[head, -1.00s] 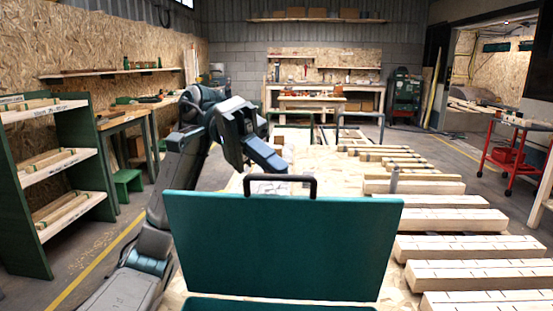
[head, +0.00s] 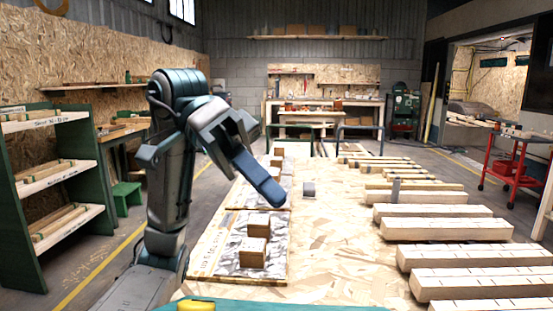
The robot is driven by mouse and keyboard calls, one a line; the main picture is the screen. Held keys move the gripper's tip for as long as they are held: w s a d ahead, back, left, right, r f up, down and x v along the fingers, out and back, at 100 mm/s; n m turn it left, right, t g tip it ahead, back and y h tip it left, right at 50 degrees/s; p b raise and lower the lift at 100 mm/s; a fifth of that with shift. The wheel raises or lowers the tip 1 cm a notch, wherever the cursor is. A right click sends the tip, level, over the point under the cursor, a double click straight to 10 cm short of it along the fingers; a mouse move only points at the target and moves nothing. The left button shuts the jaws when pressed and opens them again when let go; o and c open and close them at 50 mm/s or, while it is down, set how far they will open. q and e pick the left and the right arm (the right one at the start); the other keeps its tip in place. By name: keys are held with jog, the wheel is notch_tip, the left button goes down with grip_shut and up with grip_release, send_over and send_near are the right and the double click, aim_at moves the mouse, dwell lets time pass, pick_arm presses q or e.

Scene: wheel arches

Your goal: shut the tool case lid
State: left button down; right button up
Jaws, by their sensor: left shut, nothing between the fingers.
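Only a strip of the teal tool case (head: 290,306) shows along the bottom edge of the head view. No upright lid or handle is in sight. Whether the strip is the lowered lid or part of the case body, I cannot tell. A yellow piece (head: 196,305) shows at the strip's left, cut off by the frame. My left gripper (head: 272,194) is shut and empty, in the air beyond the case, pointing down and to the right. My right gripper is not in view.
The workbench (head: 340,250) carries a sheet (head: 205,250) with small wooden blocks (head: 252,252) on the left and several timber beams (head: 450,228) on the right. A small grey block (head: 309,188) stands mid-bench. A green-sided shelf rack (head: 85,200) stands at left.

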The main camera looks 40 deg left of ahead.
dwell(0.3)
pick_arm(q)
jog(key=w+a+f+n+g+h+p, duration=0.1)
jog(key=w+a+n+g+h+p, duration=0.3)
jog(key=w+p, duration=0.7)
jog(key=w+a+f+n+h+p, duration=0.1)
jog(key=w+a+n+h+p, duration=0.15)
jog(key=w+a+p, duration=0.8)
jog(key=s+a+b, duration=0.1)
jog(key=a+b, duration=0.3)
jog(key=a, duration=0.2)
jog(key=shift+s+b, duration=0.2)
jog(key=shift+b, duration=0.15)
dwell(0.8)
jog(key=shift+f, duration=0.1)
